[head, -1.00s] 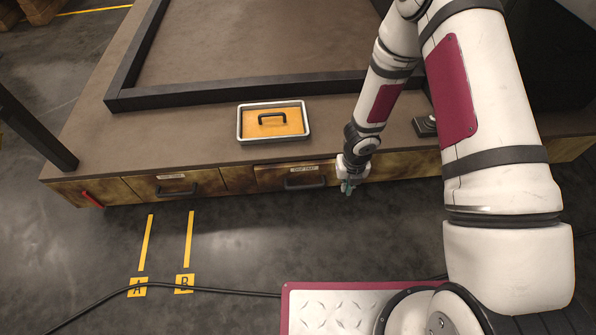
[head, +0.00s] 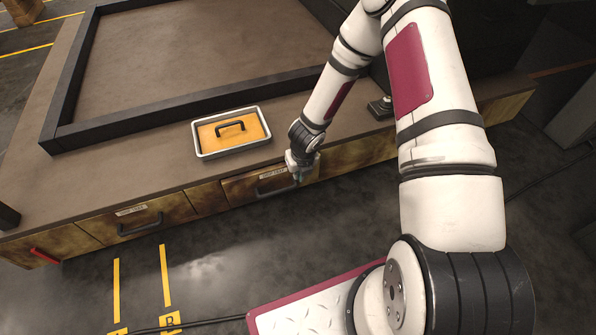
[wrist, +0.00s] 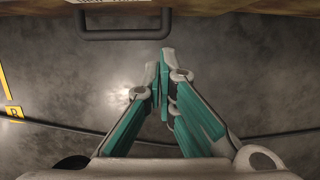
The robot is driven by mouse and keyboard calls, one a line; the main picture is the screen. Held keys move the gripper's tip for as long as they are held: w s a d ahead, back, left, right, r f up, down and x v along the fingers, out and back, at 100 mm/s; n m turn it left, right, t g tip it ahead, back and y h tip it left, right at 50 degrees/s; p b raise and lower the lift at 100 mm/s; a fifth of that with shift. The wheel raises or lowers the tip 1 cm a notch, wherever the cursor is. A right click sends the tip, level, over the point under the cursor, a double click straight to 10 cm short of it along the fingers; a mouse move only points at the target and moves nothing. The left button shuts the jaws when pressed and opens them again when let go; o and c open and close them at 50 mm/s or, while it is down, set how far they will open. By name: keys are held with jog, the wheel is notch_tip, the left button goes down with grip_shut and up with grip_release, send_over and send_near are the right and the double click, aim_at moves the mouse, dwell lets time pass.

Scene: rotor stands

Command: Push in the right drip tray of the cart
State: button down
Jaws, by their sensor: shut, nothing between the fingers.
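The right drip tray (head: 236,190) is a wooden drawer front with a label and a dark handle (head: 275,188), set in the cart's front side. I cannot tell for sure whether it still stands out from the cart face. My gripper (head: 298,178) is in front of the right part of this front, by the handle's right end. In the wrist view its teal fingers (wrist: 164,62) are shut with nothing between them. The handle (wrist: 123,39) shows ahead and left of the fingertips there. Contact with the front cannot be made out.
The left drip tray (head: 139,221) has a similar handle. The cart top (head: 110,185) carries a metal tray with a yellow insert (head: 232,131) and a dark frame (head: 170,112). A red handle (head: 45,254) is at the far left. A cable (wrist: 75,129) lies on the floor.

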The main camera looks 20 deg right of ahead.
jog(key=w+f+b, duration=0.1)
jog(key=w+f, duration=0.2)
jog(key=shift+w+f, duration=0.15)
jog(key=shift+w, duration=0.05)
jog(key=shift+w+d, duration=0.1)
jog(key=shift+w, duration=0.6)
jog(key=shift+w+p, duration=1.4)
jog(key=shift+p, duration=0.15)
